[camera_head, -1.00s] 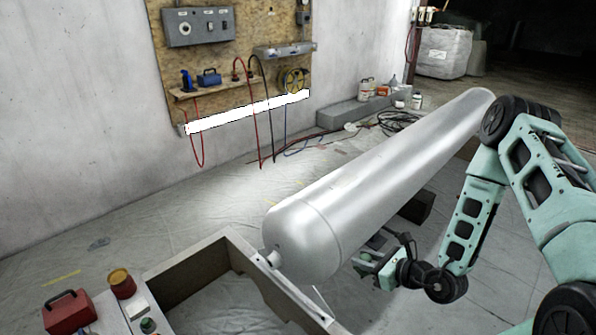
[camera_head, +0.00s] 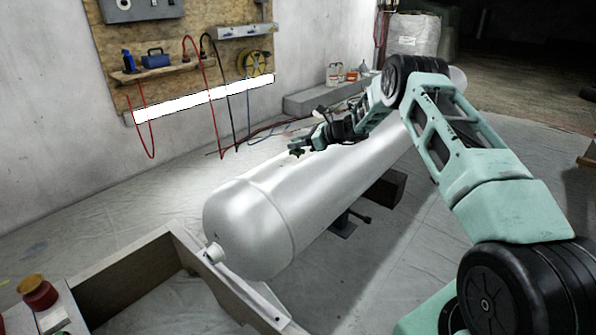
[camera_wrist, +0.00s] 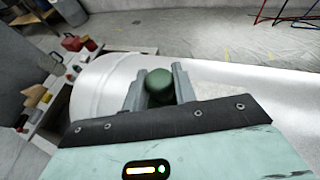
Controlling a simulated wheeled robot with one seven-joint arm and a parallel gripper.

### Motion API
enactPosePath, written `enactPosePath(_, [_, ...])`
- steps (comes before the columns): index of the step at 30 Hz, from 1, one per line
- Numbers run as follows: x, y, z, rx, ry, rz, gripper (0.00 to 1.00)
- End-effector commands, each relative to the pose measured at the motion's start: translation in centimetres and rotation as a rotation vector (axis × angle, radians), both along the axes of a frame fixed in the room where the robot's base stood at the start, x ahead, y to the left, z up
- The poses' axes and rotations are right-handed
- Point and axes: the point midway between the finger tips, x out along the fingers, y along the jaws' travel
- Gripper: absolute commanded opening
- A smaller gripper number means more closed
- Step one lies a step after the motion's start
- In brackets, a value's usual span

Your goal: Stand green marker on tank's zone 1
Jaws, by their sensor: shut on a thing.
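The tank (camera_head: 255,225) is a long silver cylinder lying on its side, running from the lower middle to the upper right in the head view. It also shows in the wrist view (camera_wrist: 100,90). My gripper (camera_head: 297,148) is over the tank's upper side, partway along its length. In the wrist view my gripper (camera_wrist: 159,88) is shut on the green marker (camera_wrist: 159,84), whose rounded dark green top shows between the fingers. The marker's lower part is hidden, so I cannot tell whether it touches the tank. No zone marking is readable on the tank.
A wooden frame (camera_head: 125,268) stands at the tank's near end. A red container (camera_head: 38,291) stands at the lower left. A dark block (camera_head: 385,188) is beside the tank. Sheeted floor left of the tank is clear.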

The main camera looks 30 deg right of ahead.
Motion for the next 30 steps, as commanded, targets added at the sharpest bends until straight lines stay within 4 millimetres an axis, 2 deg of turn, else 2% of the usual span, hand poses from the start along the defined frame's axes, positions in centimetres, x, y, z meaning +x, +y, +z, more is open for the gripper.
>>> enactPosePath(1, [1.6, -0.9, 0.1, -0.006, -0.011, -0.006, 0.03])
enactPosePath(6, [4.7, -2.8, 3.3, -0.001, -0.007, -0.047, 0.03])
enactPosePath(9, [5.6, -3.4, 4.6, 0.001, -0.004, -0.067, 0.03])
enactPosePath(12, [6.0, -3.7, 5.1, 0.004, 0.0, -0.079, 0.03])
enactPosePath(16, [6.1, -3.7, 3.7, 0.006, 0.004, -0.081, 0.03])
enactPosePath(22, [6.1, -3.7, 0.1, 0.006, 0.004, -0.081, 0.03])
enactPosePath(30, [6.1, -3.6, -2.9, 0.006, 0.003, -0.081, 0.03])
